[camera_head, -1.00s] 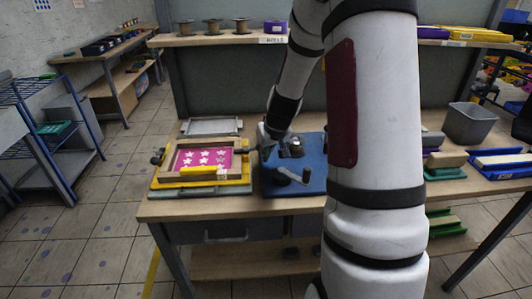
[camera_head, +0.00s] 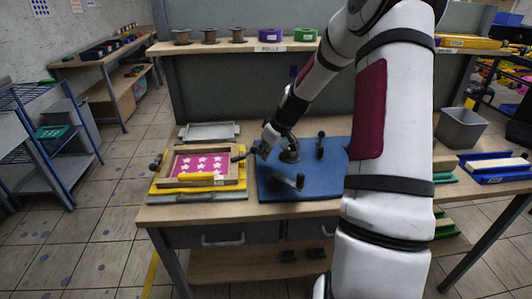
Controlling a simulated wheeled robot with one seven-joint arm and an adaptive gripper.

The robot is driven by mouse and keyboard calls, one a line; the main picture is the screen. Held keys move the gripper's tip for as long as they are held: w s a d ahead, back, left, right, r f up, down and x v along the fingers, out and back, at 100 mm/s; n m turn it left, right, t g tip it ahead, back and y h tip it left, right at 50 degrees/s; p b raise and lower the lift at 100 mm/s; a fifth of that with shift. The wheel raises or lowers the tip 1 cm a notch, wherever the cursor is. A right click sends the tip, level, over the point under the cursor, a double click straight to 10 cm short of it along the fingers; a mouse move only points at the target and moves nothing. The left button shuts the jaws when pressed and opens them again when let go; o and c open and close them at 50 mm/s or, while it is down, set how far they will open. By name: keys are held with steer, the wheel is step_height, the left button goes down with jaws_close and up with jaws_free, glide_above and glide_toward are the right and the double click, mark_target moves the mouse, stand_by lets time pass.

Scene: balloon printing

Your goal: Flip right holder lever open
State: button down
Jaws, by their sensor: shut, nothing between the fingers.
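The printing frame (camera_head: 216,180) is wooden with a pink screen of white stars, and it lies on a yellow and grey base at the left of the workbench. The right holder lever (camera_head: 238,157) is a dark handle at the frame's right side. The left holder lever (camera_head: 156,162) is a similar dark piece at the left side. My gripper (camera_head: 256,151) is shut and empty, close beside the right lever at its right. I cannot tell whether it touches the lever.
A blue board (camera_head: 330,185) with dark knobs and a crank handle lies right of the frame. A grey tray (camera_head: 209,132) sits behind the frame. A shelf (camera_head: 240,45) with spools and tape rolls runs above the back. My arm hides part of the bench's right side.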

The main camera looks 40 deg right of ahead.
steer(key=n, duration=0.1)
steer(key=w+d+n+y+p, duration=0.1)
steer(key=shift+w+n, duration=0.3)
steer(key=shift+n, duration=0.1)
steer(key=w+n, duration=0.1)
steer(key=w+n+g+y, duration=0.1)
steer(key=shift+d+f+n, duration=0.1)
steer(key=shift+d+n, duration=0.25)
steer(key=shift+n, duration=0.05)
steer(key=w+n+g+y+b, duration=0.1)
steer(key=n+b, duration=0.1)
steer(key=shift+w+n, duration=0.3)
steer(key=shift+w, duration=0.1)
steer(key=shift+w+n+g+y+b, duration=0.35)
steer(key=shift+w+n+b, duration=0.35)
steer(key=shift+n, duration=0.3)
steer(key=shift+w+a+b, duration=0.15)
steer(key=shift+w+b, duration=0.2)
steer(key=shift+b, duration=0.05)
